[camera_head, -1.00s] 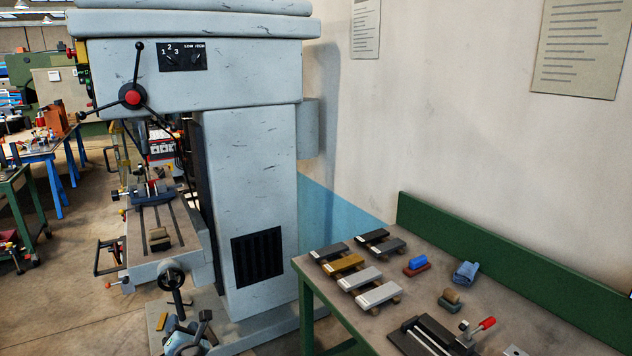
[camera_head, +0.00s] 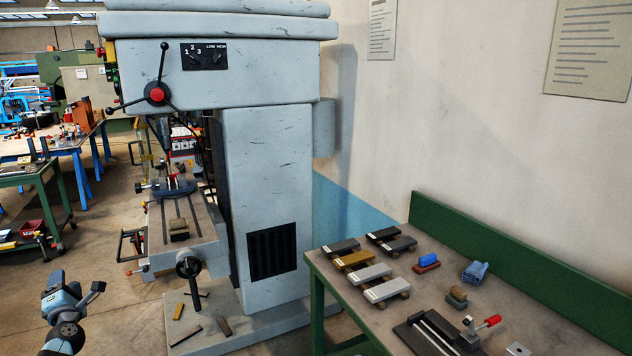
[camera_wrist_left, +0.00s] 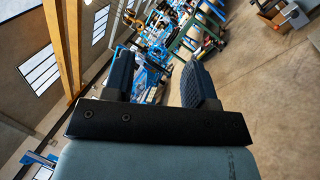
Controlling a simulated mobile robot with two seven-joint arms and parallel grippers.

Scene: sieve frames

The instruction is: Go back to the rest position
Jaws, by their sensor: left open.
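My left gripper shows in the left wrist view (camera_wrist_left: 160,82), with its two dark fingers wide apart and nothing between them. In the head view my left arm (camera_head: 64,305) stands at the lower left, over the open floor and apart from the milling machine (camera_head: 265,180). My right gripper is in neither view.
A green-edged workbench (camera_head: 413,270) with several metal bars, brushes and a clamp stands at the right. The machine's table (camera_head: 195,225) carries a vise. Another green table (camera_head: 25,180) stands at the far left. Concrete floor is free around my left arm.

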